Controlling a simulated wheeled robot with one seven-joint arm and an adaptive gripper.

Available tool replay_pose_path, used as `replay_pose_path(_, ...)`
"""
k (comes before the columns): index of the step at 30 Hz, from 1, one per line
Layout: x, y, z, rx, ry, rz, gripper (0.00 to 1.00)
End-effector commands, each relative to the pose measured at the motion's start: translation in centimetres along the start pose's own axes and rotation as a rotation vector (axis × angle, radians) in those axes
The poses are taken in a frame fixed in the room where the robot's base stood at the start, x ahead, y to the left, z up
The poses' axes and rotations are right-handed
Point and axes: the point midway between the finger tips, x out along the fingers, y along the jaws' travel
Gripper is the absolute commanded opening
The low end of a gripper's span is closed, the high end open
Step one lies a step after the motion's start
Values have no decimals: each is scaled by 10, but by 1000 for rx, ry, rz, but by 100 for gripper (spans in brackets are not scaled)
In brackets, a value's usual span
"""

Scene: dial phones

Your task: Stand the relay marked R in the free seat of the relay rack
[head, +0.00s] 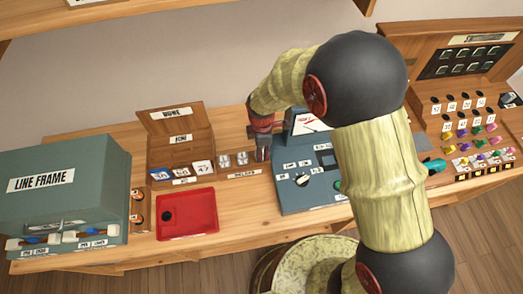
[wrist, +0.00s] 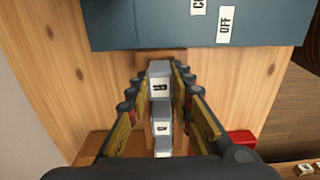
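My gripper (wrist: 160,72) points down, its fingers on both sides of a grey block-shaped relay (wrist: 160,84). They look closed on it. The relay has a pale label with a dark mark too small to read. My gripper also shows in the head view (head: 262,153), over the right end of the relay rack (head: 243,174). Two silver relays, a left one (head: 225,160) and a right one (head: 242,158), stand in the rack left of my gripper. In the wrist view they line up below the held relay (wrist: 162,129). Whether its foot is in a seat is hidden.
A blue-grey console (head: 290,190) stands close right of the rack. A wooden card box (head: 180,135) is to its left, a red tray (head: 187,212) in front. A green line frame (head: 65,190) fills the left; a board with coloured plugs (head: 460,120) is far right.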

Motion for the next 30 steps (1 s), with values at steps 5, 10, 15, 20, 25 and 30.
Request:
replay_pose_path(5, 0, 0, 0, 0, 0, 0, 32)
replay_pose_path(10, 0, 0, 0, 0, 0, 0, 41)
replay_pose_path(15, 0, 0, 0, 0, 0, 0, 43)
replay_pose_path(20, 0, 0, 0, 0, 0, -1, 48)
replay_pose_path(25, 0, 0, 0, 0, 0, 0, 53)
replay_pose_path(30, 0, 0, 0, 0, 0, 0, 53)
